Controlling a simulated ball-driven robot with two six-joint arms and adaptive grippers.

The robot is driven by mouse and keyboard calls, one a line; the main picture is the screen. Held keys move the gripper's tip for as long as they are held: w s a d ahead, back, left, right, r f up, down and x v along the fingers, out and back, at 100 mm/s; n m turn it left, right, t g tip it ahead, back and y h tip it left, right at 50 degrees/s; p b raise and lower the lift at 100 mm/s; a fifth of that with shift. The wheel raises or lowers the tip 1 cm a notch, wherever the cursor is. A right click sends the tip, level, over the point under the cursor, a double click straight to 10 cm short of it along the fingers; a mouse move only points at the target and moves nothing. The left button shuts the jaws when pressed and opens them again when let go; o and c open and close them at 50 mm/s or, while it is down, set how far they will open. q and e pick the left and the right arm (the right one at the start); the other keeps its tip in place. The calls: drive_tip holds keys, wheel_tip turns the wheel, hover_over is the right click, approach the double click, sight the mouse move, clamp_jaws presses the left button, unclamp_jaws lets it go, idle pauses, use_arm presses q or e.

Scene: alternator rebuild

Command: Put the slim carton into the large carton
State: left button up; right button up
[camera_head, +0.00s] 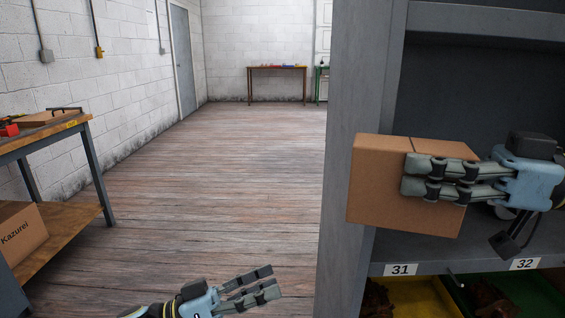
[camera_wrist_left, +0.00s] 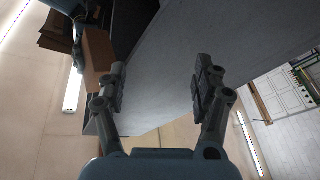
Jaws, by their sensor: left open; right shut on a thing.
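A plain brown carton (camera_head: 385,180), which looks like the slim carton, is in my right gripper (camera_head: 408,174) in the head view. The gripper is shut on it, with its fingers across the right part of the carton's face. The carton is in front of the grey shelf unit, above the label 31. My left gripper (camera_head: 268,283) is open and empty, low over the wooden floor; its spread fingers show in the left wrist view (camera_wrist_left: 160,68). A brown carton marked Kazurei (camera_head: 22,238) sits on the workbench's lower shelf, cut by the picture edge; I cannot tell whether it is the large carton.
A grey shelf unit (camera_head: 352,85) stands at right, with a yellow bin (camera_head: 425,290) and a green bin (camera_head: 535,288) below its labels. A workbench (camera_head: 65,132) stands at left. The wooden floor (camera_head: 215,185) between them is clear. Another table (camera_head: 276,68) stands far back.

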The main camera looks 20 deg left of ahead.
use_arm(q)
drive_tip(key=d+r+m+g+h, duration=0.2)
drive_tip(key=d+r+m+g, duration=0.1)
drive_tip(key=r+m+g, duration=1.05)
drive_tip(key=t, duration=0.2)
approach(375, 176)
drive_tip(key=w+a+f, duration=0.1)
drive_tip(key=w+a, duration=0.1)
drive_tip(key=w, duration=0.1)
drive_tip(key=shift+g, duration=0.25)
drive_tip(key=d, duration=1.2)
drive_tip(key=shift+w, duration=0.2)
drive_tip(key=c, duration=1.2)
drive_tip(key=shift+c, duration=0.2)
use_arm(e)
drive_tip(key=o, duration=1.6)
